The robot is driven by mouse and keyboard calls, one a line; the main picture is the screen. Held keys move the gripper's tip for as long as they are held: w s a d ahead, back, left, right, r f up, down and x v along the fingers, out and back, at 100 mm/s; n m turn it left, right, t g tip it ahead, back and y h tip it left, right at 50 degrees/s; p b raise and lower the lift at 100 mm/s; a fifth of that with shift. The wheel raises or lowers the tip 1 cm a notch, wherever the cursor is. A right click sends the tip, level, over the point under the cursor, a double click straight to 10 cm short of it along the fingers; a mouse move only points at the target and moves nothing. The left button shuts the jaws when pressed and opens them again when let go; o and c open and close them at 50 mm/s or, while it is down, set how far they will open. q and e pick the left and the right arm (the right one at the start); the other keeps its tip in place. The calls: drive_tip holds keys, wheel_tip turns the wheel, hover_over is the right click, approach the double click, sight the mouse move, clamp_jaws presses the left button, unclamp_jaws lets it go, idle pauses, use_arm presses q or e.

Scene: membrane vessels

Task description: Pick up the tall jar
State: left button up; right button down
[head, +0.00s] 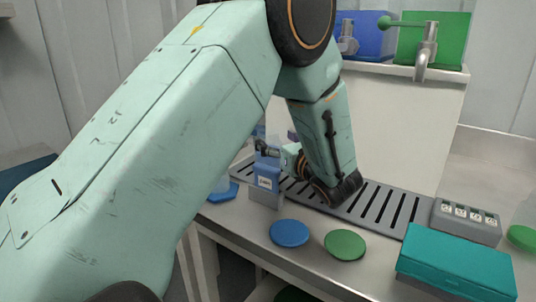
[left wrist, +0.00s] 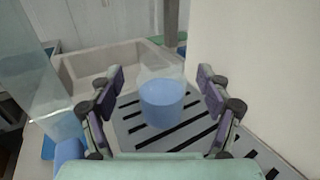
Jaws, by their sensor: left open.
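My left gripper (head: 276,152) reaches down over the slatted drain tray, mostly hidden by its own wrist in the head view. In the left wrist view, its purple-padded fingers (left wrist: 161,80) are open. A clear vessel with blue liquid (left wrist: 162,102) stands upright between and beyond them, with gaps on both sides. A taller clear vessel (left wrist: 28,75) stands at the left edge, outside the fingers and partly cut off. I cannot tell for sure which one is the tall jar. My right gripper is not in view.
Blue (head: 290,233) and green (head: 345,245) discs lie on the counter front. A teal box (head: 457,262) and grey labelled block (head: 466,221) stand right. Blue and green tanks with taps (head: 424,55) are above the back panel.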

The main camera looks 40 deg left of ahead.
sight(273, 136)
use_arm(q)
drive_tip(key=b+x, duration=0.1)
drive_tip(key=x, duration=0.3)
drive_tip(key=shift+w+a, duration=0.1)
drive_tip(key=shift+a, duration=0.1)
drive_tip(key=shift+d, duration=0.1)
drive_tip(key=shift+r, duration=0.1)
drive_tip(key=shift+c, duration=0.7)
drive_tip(key=c, duration=0.4)
clamp_jaws()
